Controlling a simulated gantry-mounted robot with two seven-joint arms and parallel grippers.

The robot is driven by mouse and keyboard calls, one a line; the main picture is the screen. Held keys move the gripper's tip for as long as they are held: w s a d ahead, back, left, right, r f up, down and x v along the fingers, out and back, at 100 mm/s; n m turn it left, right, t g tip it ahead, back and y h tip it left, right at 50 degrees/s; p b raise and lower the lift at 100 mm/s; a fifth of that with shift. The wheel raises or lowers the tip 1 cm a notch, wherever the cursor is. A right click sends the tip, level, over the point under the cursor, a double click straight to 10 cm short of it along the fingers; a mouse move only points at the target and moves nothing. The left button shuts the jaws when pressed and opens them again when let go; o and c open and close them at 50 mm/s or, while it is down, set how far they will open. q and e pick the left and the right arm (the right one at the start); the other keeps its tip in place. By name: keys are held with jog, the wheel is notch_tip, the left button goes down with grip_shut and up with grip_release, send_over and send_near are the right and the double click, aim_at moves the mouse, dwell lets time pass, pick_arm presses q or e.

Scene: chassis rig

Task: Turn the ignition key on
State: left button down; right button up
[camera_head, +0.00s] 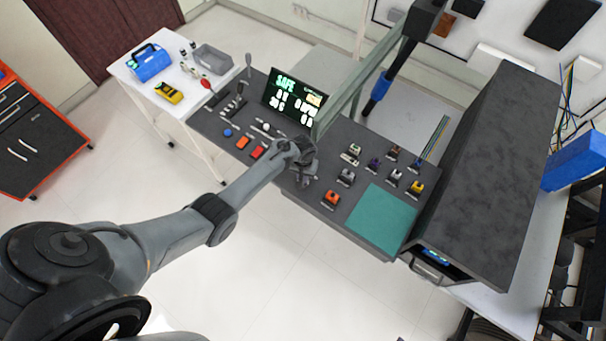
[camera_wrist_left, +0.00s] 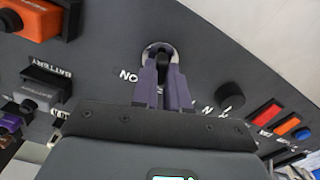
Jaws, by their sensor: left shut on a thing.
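The ignition key (camera_wrist_left: 160,68) is a small dark piece in a round silver-rimmed lock (camera_wrist_left: 147,49) on the grey panel, seen in the left wrist view. My left gripper (camera_wrist_left: 160,80) has its two purple fingers on either side of the key and is shut on it. White lettering that reads ON upside down lies left of the lock. In the head view my left gripper (camera_head: 305,168) is at the middle of the console (camera_head: 225,120), and the key is hidden behind it. My right gripper is not in view.
A lit display (camera_head: 295,97) reading SAFE stands on the console. Red and orange buttons (camera_head: 258,150) lie left of the gripper in the head view. Several coloured connector blocks (camera_head: 332,197) and a teal mat (camera_head: 380,222) lie to its right. A large dark box (camera_head: 500,150) stands farther right.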

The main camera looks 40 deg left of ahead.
pick_arm(q)
jog(key=m+p, duration=0.1)
jog(key=m, duration=0.3)
jog(key=shift+m, duration=0.3)
jog(key=m, duration=0.4)
jog(key=shift+m+p, duration=0.4)
jog(key=c, duration=1.1)
grip_release()
jog(key=shift+c, duration=0.2)
